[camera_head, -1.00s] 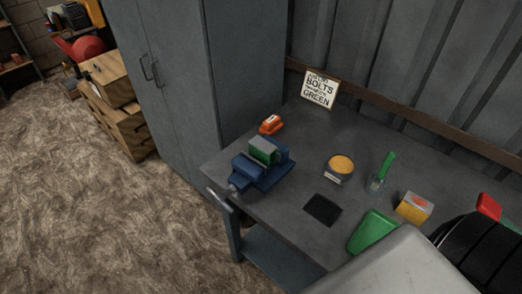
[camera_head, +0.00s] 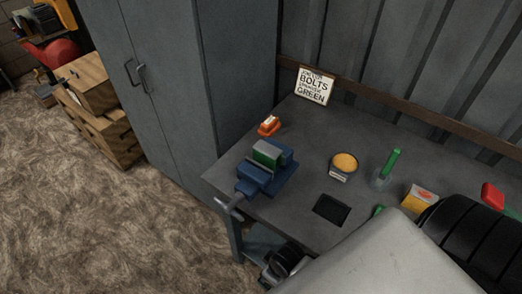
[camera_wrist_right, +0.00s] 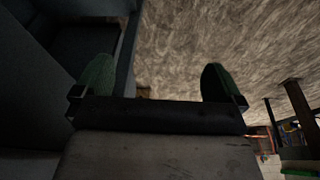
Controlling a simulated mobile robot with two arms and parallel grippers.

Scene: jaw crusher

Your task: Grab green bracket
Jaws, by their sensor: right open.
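A green block-like piece (camera_head: 267,153) sits in the jaws of a blue vise (camera_head: 262,178) on the grey workbench in the head view; I cannot tell for sure that it is the bracket. Another green piece (camera_head: 378,211) is almost wholly hidden behind my arm. My right gripper (camera_wrist_right: 158,82) shows in the right wrist view with its two green-padded fingers wide apart and nothing between them. My left gripper is not in view.
A sign (camera_head: 314,86) stands behind. A grey cabinet (camera_head: 180,80) adjoins the left.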

